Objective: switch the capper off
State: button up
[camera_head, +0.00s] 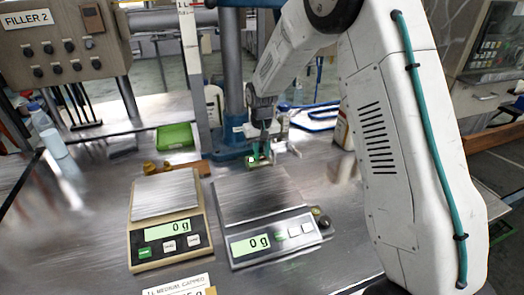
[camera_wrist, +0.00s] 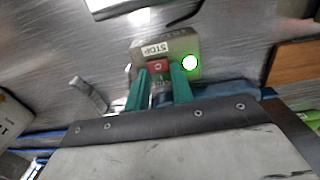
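The switch box (camera_wrist: 190,47) is a small beige box with a STOP label, seen in the wrist view. Its red switch (camera_wrist: 158,65) lies below the label, and a green lamp (camera_wrist: 190,62) on its right is lit. My gripper (camera_wrist: 160,80) has two teal fingers standing apart, one on each side of the red switch in the picture. I cannot tell whether they touch the box. In the head view my gripper (camera_head: 264,150) points down at the box (camera_head: 252,161), which is mostly hidden behind it.
Two scales, a beige one (camera_head: 166,233) and a grey one (camera_head: 266,242), both reading 0 g, stand in front. A green tray (camera_head: 175,136) and brass-coloured pieces (camera_head: 150,167) lie left. A bottle (camera_head: 342,130) stands right.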

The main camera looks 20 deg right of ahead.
jog(key=shift+s+t, duration=0.35)
jog(key=shift+t, duration=0.75)
jog(key=shift+s+t, duration=0.1)
jog(key=shift+t, duration=0.7)
jog(key=o, duration=1)
jog(key=v, duration=0.7)
jog(key=shift+s+r, duration=0.15)
jog(key=shift+r, duration=0.2)
